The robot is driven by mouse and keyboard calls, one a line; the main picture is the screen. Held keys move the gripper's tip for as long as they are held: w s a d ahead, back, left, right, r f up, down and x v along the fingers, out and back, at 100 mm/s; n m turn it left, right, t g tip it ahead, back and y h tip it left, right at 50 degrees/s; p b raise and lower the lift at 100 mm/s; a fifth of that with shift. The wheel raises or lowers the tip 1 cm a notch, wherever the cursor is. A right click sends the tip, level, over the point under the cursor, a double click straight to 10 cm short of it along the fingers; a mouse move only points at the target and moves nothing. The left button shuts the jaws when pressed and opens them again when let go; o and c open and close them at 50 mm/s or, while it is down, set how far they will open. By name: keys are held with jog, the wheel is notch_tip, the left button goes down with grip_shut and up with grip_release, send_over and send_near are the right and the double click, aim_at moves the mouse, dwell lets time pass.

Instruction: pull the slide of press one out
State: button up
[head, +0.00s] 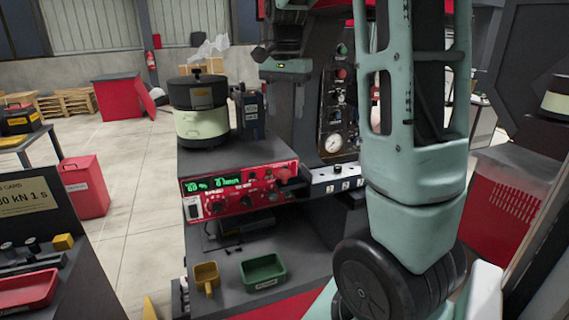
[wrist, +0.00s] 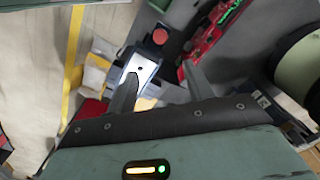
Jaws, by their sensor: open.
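The press (head: 300,105) is a dark machine with green and red buttons and a round gauge (head: 333,143). My arm hides its right part in the head view, and I cannot make out its slide for certain. In the wrist view my gripper (wrist: 160,69) is open, its two fingers apart with nothing held between them. A pale metal plate with a dark spot (wrist: 141,66) shows beyond the left finger, which overlaps it in the picture. I cannot tell whether they touch or whether this plate is the slide.
A red control box (head: 238,190) with a green display stands below a bowl feeder (head: 200,122). It also shows in the wrist view (wrist: 207,35). Open floor (head: 150,185) lies left.

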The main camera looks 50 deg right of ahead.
aim_at(284, 172)
notch_tip(284, 172, down, 16)
jog(key=shift+a+f+p, duration=0.1)
jog(key=shift+f+p, duration=0.1)
jog(key=shift+p, duration=0.95)
grip_shut()
jog(key=shift+w+a, duration=0.1)
